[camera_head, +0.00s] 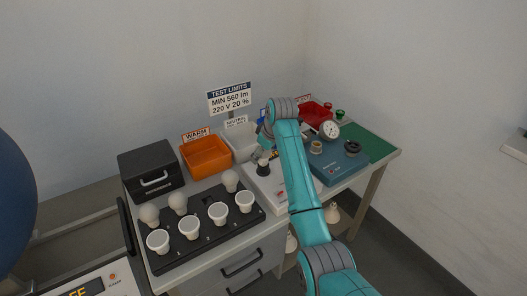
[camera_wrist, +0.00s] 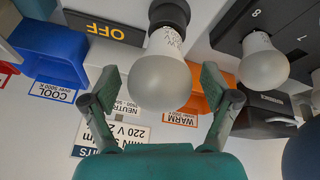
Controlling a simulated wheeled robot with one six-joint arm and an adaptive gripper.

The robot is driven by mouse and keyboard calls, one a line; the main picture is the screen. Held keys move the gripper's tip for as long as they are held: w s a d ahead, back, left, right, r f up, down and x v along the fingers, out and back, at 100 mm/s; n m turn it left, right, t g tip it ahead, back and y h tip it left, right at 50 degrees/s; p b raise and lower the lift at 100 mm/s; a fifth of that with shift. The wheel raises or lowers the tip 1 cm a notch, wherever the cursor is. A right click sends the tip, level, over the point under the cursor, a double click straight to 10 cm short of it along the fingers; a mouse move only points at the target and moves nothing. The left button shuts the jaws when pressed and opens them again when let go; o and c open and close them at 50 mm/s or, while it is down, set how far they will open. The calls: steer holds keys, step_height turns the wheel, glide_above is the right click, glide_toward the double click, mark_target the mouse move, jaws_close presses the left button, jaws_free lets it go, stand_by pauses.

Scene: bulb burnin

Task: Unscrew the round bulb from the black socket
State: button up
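The round bulb (camera_wrist: 160,82) has a frosted white globe and a white neck with print on it. In the wrist view its neck runs into the black socket (camera_wrist: 170,13). My gripper (camera_wrist: 158,88) is open, with one finger on each side of the globe. A gap shows beside the left finger; the right finger is very close to the globe, and I cannot tell whether it touches. In the head view the black socket (camera_head: 263,169) stands on a white device (camera_head: 268,187), and my arm and gripper partly hide the bulb.
A black tray (camera_head: 177,254) with several bulbs lies at the left. An orange bin (camera_head: 207,157), a pale bin (camera_head: 241,141) and a red bin (camera_head: 317,114) stand behind. A blue device (camera_head: 337,166) is right of my arm. In the wrist view a display (camera_wrist: 103,29) reads OFF.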

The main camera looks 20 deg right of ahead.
steer(key=c, duration=1)
steer(key=shift+o, duration=0.2)
steer(key=n+y, duration=0.1)
steer(key=n, duration=0.1)
steer(key=shift+d+n, duration=0.1)
steer(key=shift+n, duration=0.2)
steer(key=n+g+y, duration=0.1)
steer(key=n, duration=0.3)
steer(key=shift+g, duration=0.4)
steer(key=n, duration=0.2)
steer(key=n+g+y, duration=0.1)
steer(key=n, duration=0.1)
steer(key=shift+n+g, duration=0.3)
steer(key=n+g, duration=0.1)
steer(key=n, duration=0.2)
steer(key=shift+n, duration=0.4)
steer(key=o, duration=1)
